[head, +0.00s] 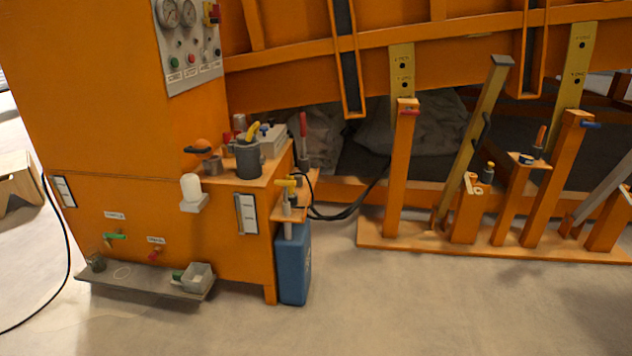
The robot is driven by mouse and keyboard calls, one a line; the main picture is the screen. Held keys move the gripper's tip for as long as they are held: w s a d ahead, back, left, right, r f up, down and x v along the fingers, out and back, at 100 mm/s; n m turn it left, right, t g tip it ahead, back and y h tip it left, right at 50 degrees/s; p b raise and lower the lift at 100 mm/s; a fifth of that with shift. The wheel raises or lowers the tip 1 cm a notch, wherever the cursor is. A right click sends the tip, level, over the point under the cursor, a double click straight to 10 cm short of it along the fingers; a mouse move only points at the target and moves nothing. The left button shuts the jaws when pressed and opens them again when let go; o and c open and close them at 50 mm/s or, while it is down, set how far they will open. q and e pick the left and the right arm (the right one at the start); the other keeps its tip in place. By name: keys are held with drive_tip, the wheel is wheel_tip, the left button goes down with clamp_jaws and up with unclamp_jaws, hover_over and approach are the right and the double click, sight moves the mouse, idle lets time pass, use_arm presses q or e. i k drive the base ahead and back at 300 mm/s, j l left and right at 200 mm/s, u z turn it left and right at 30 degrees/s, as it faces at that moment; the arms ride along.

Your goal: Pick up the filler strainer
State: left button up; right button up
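I cannot tell for sure which object is the filler strainer. A dark grey open cup (248,162) stands upright on the orange side shelf of the cabinet, with a yellow item showing above its rim. A smaller grey cup-like piece (212,166) is left of it, below an orange round cap (202,145) with a dark bar. Either could be the strainer; their insides are hidden. Neither of my grippers shows in the head view.
The shelf (268,170) is crowded with a grey box (271,139) and small tools. A blue canister (293,262) stands on the floor beside the orange cabinet (110,130). A low ledge (140,279) holds a grey tray (198,277). Orange posts stand right. The front floor is clear.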

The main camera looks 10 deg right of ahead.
sight(298, 178)
drive_tip(key=l, duration=0.35)
drive_tip(key=u, duration=0.25)
drive_tip(key=i+l+u, duration=0.2)
drive_tip(key=u, duration=0.25)
drive_tip(key=i+l+u, duration=0.3)
drive_tip(key=u, duration=0.15)
